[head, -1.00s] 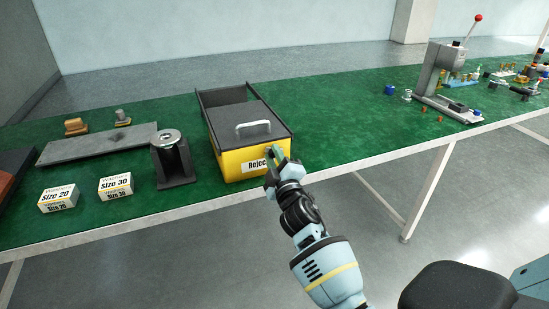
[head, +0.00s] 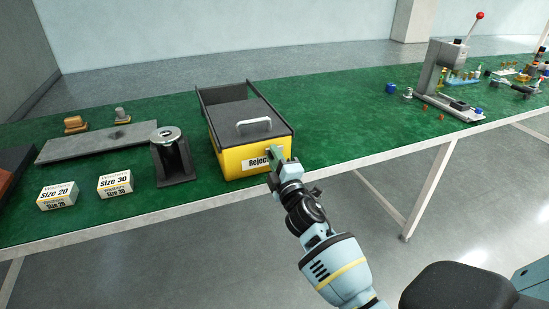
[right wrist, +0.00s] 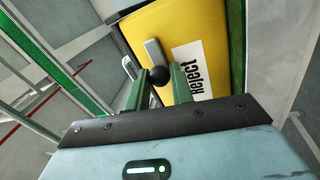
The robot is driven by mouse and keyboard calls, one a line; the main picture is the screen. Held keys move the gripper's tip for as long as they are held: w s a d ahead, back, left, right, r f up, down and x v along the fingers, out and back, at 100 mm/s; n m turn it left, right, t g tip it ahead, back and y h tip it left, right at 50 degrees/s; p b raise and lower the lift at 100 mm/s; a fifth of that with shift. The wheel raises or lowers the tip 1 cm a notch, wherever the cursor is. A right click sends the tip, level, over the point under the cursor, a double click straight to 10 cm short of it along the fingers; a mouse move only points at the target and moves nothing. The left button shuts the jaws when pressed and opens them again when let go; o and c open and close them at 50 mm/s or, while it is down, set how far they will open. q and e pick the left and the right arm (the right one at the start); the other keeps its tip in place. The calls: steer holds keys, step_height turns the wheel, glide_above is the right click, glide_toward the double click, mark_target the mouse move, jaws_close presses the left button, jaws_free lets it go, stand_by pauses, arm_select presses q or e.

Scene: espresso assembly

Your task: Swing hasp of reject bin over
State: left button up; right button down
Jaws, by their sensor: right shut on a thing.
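The reject bin (head: 231,164) is a yellow box with a "Reject" label, at the front edge of the green table in the head view. Its dark lid (head: 240,113) carries a pale handle. In the right wrist view the yellow bin front (right wrist: 172,22) shows a grey metal hasp (right wrist: 154,52) with a black knob (right wrist: 159,76) at its near end. My right gripper (head: 275,157) is at the bin's front right corner. In the right wrist view its green fingers (right wrist: 158,84) are shut on the knob. In the head view the gripper hides the hasp. My left gripper is out of view.
A dark stand with a metal ring (head: 174,162) is close to the bin's left. Two boxes, Size 20 (head: 57,195) and Size 30 (head: 115,184), stand further left. A lever press (head: 440,75) is at the far right. The table right of the bin is clear.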

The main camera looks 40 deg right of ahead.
steer(key=shift+f, duration=0.15)
steer(key=c, duration=1.2)
jaws_free()
steer(key=shift+s, duration=0.1)
steer(key=v, duration=0.7)
steer(key=shift+s, duration=0.3)
steer(key=shift+a+f, duration=0.1)
